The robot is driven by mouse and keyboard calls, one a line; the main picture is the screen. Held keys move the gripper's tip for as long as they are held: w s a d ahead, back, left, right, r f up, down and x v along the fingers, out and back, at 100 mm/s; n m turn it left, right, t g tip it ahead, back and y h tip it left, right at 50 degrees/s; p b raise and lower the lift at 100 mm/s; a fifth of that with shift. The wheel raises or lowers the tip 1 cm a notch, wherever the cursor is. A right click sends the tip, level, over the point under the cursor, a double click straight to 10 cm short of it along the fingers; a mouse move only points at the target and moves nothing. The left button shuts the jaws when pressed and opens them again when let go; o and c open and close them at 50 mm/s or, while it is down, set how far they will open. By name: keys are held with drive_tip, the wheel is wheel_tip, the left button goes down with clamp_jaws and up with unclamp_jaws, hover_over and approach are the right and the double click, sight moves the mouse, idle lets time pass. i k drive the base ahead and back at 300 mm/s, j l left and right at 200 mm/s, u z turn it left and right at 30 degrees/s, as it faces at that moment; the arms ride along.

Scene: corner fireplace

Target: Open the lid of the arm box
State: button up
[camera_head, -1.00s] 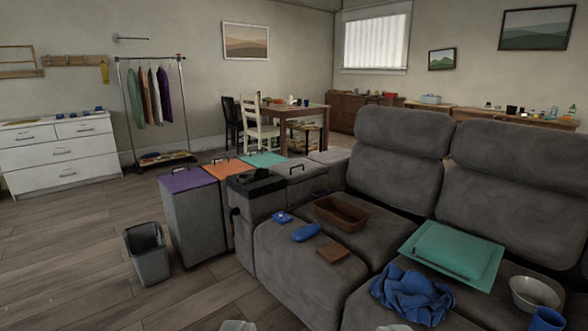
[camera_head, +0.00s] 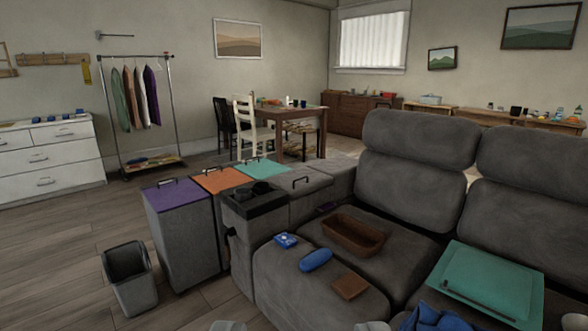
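The arm box is built into the left arm of the grey sofa. Its grey lid (camera_head: 308,182) lies flat and looks closed, with a dark bar handle (camera_head: 301,182) on top, behind a dark cup holder tray (camera_head: 254,200). My gripper (camera_head: 300,327) shows only as two pale fingertips at the bottom edge, set well apart with nothing visible between them. It is in front of the sofa seat, away from the lid. The rest of the gripper is out of frame.
Bins with purple (camera_head: 180,194), orange (camera_head: 222,181) and teal (camera_head: 261,170) lids stand left of the sofa arm. A grey waste bin (camera_head: 130,277) is on the floor.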

sight(299, 182)
drive_tip(key=i+j, duration=0.25)
drive_tip(key=i, duration=0.25)
drive_tip(key=i+j, duration=0.25)
drive_tip(key=i, duration=0.25)
drive_tip(key=i+j, duration=0.25)
drive_tip(key=i, duration=0.25)
drive_tip(key=i+j, duration=0.25)
drive_tip(key=i, duration=0.25)
drive_tip(key=i+j, duration=0.25)
drive_tip(key=i, duration=0.25)
drive_tip(key=i+j, duration=0.25)
drive_tip(key=i, duration=0.25)
